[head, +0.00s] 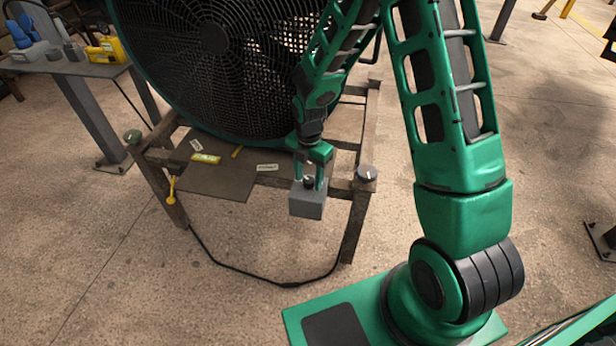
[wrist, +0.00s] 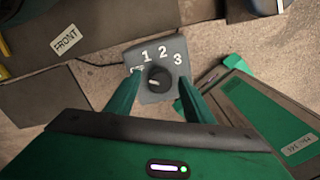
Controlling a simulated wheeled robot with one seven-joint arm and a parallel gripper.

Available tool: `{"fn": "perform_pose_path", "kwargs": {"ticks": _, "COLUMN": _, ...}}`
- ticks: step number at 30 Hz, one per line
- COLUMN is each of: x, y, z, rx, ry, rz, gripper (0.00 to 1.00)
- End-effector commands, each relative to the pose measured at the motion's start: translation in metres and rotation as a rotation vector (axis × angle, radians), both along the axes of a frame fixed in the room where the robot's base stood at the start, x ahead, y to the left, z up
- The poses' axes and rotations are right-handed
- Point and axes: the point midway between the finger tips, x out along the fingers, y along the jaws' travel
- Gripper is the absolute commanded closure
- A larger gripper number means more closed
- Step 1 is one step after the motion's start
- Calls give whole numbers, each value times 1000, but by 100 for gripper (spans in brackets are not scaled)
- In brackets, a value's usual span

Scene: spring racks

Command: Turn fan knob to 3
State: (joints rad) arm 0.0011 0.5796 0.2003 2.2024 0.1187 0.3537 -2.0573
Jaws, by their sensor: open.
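The fan's control box is a grey block (head: 307,204) on the front of the fan stand. In the wrist view its face (wrist: 145,56) reads 1, 2 and 3, with a partly covered label at the left, likely OFF. The dark round knob (wrist: 158,79) has a small pale mark that seems to lie toward the left, label side. My gripper (wrist: 160,82) is open, pointing down, with one finger on each side of the knob and small gaps visible. In the head view my gripper (head: 310,180) is directly over the box; contact cannot be told.
The large black fan (head: 215,60) stands behind on a rusty metal frame (head: 357,205). A black cable (head: 255,272) hangs to the floor. A table (head: 70,66) with tools stands at left.

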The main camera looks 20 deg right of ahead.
Motion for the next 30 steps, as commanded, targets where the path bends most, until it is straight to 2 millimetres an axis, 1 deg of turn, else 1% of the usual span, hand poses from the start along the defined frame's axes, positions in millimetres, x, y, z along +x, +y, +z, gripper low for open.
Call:
{"fn": "perform_pose_path", "kwargs": {"ticks": 2, "x": 0, "y": 0, "z": 0, "rx": 0, "ry": 0, "rz": 0, "gripper": 52}}
{"fn": "perform_pose_path", "kwargs": {"ticks": 3, "x": 0, "y": 0, "z": 0, "rx": 0, "ry": 0, "rz": 0, "gripper": 62}}
{"fn": "perform_pose_path", "kwargs": {"ticks": 5, "x": 0, "y": 0, "z": 0, "rx": 0, "ry": 0, "rz": 0, "gripper": 76}}
{"fn": "perform_pose_path", "kwargs": {"ticks": 6, "x": 0, "y": 0, "z": 0, "rx": 0, "ry": 0, "rz": 0, "gripper": 86}}
{"fn": "perform_pose_path", "kwargs": {"ticks": 7, "x": 0, "y": 0, "z": 0, "rx": 0, "ry": 0, "rz": 0, "gripper": 93}}
{"fn": "perform_pose_path", "kwargs": {"ticks": 14, "x": 0, "y": 0, "z": 0, "rx": 1, "ry": -1, "rz": -8, "gripper": 93}}
{"fn": "perform_pose_path", "kwargs": {"ticks": 20, "x": 1, "y": 0, "z": 0, "rx": 1, "ry": -1, "rz": -67, "gripper": 93}}
{"fn": "perform_pose_path", "kwargs": {"ticks": 26, "x": 1, "y": 1, "z": 1, "rx": 1, "ry": -2, "rz": -199, "gripper": 93}}
{"fn": "perform_pose_path", "kwargs": {"ticks": 30, "x": 1, "y": 1, "z": 1, "rx": 2, "ry": -1, "rz": -325, "gripper": 93}}
